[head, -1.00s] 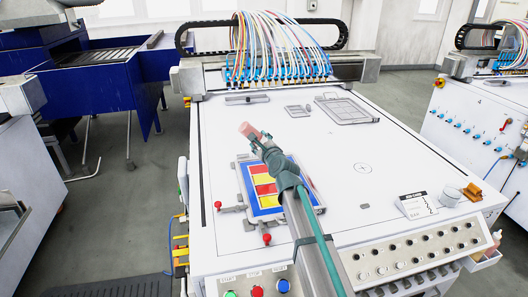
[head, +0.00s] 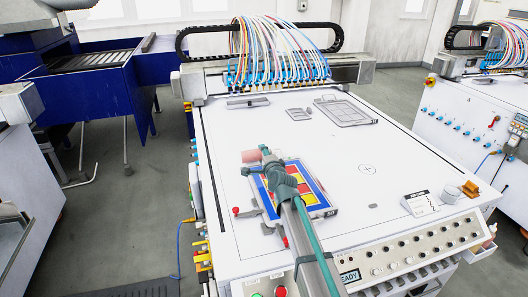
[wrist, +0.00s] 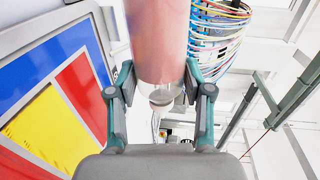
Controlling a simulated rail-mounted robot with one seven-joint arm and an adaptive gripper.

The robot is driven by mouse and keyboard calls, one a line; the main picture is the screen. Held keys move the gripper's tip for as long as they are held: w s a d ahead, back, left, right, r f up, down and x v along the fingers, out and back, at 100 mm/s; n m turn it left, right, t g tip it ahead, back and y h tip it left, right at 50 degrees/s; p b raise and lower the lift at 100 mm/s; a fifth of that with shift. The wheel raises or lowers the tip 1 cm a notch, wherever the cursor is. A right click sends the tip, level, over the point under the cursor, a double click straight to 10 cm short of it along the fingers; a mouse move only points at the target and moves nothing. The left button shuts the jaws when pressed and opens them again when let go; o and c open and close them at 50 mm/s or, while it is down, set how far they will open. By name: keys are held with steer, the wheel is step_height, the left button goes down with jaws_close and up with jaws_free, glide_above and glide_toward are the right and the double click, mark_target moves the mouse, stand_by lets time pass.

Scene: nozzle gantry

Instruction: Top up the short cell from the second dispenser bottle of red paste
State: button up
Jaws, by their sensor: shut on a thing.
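My gripper (head: 266,158) is shut on a pinkish-red bottle (head: 249,156), held above the white table and lying nearly sideways in the head view. The bottle (wrist: 168,40) fills the upper middle of the wrist view between the teal fingers, with a pale rounded end below it. A framed tray (head: 322,211) of blue, red and yellow cells lies on the table, right of the bottle; my arm hides part of it. In the wrist view the tray (wrist: 104,55) is at the left, and the bottle is beside it. I cannot tell which cell is short.
A red-knobbed clamp (head: 236,211) is left of the tray. Coloured hoses (head: 275,50) hang from the gantry at the back. A card (head: 420,204) and a small cup (head: 450,195) stand at the right. A small bottle (head: 492,232) is at the right front edge. The middle right is clear.

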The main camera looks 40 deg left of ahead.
steer(key=w+r+n, duration=0.1)
steer(key=n, duration=0.1)
steer(key=w+d+r+n+t, duration=0.1)
steer(key=n, duration=0.1)
steer(key=w+d+r+n, duration=0.1)
steer(key=n, duration=0.2)
steer(key=shift+w+r+t+h, duration=0.2)
steer(key=shift+t+h, duration=0.1)
steer(key=shift+h, duration=0.1)
step_height(320, 180, up, 19)
steer(key=w+d+n+t+p, duration=0.1)
steer(key=w+n+p, duration=0.1)
steer(key=n+p, duration=0.4)
steer(key=n, duration=0.3)
steer(key=shift+w+d+t+y, duration=0.15)
steer(key=shift+d+t+y, duration=0.15)
